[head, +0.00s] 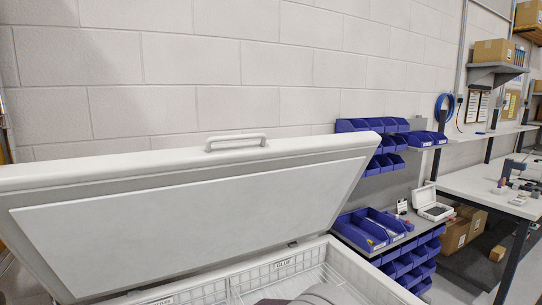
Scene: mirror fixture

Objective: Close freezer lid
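The white freezer lid (200,205) stands open and tilted back in front of the wall. Its pale inner panel faces me, and a white handle (236,142) sits on its raised upper edge. The freezer body (365,275) is below, with its white rim and part of its open inside in view. White wire baskets (285,272) with small labels hang inside. Grey rounded shapes at the bottom edge are cut off, and I cannot tell what they are. Neither of my grippers shows in this view.
Blue bins (375,228) fill a rack just right of the freezer. A small white box (430,205) stands open beside them. A white workbench (480,190) and cardboard boxes (462,225) are farther right. A block wall (300,60) stands behind the lid.

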